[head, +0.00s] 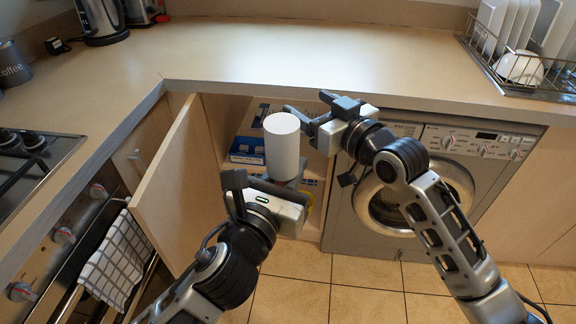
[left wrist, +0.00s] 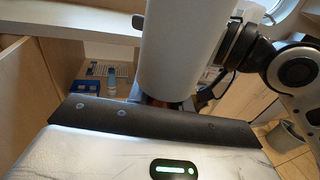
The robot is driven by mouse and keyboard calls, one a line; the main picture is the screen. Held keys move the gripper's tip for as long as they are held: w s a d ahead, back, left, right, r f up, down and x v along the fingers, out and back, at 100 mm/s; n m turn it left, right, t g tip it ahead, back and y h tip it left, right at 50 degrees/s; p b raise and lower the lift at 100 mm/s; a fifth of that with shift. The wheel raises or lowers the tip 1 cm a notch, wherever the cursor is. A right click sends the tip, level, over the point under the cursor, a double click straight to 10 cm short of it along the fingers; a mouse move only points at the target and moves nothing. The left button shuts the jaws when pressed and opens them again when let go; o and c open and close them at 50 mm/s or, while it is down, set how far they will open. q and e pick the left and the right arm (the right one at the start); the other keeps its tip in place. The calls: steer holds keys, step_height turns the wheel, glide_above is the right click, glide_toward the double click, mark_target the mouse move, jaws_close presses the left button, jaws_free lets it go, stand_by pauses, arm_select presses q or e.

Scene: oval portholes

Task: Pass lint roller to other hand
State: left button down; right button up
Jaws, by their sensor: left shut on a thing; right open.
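The lint roller (head: 282,147) is a white cylinder standing upright in the middle of the head view. Its roll fills the top middle of the left wrist view (left wrist: 180,45). My left gripper (head: 275,188) is shut on the lint roller low down, below the white roll. The held part is mostly hidden by the gripper. My right gripper (head: 305,118) is open and empty, beside the upper right of the roll. One of its fingers passes partly behind the roll, so I cannot tell whether it touches. It also shows right of the roll in the left wrist view.
An open cabinet door (head: 172,190) stands left of my left arm. Blue-and-white boxes (head: 247,149) sit in the cabinet behind the roller. A washing machine (head: 345,232) is behind my right arm. The countertop (head: 290,60) is mostly clear, with a dish rack (head: 520,65) at right.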

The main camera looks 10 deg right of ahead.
steer(key=s+d+f+m+g+h, duration=0.1)
steer(key=s+d+f+g+h, duration=0.1)
steer(key=s+f, duration=1)
steer(key=s+d+f+m+g+h, duration=0.2)
steer(key=s+f+h, duration=0.1)
steer(key=s+f, duration=1)
steer(key=shift+f+m+g, duration=0.3)
steer(key=shift+f, duration=0.5)
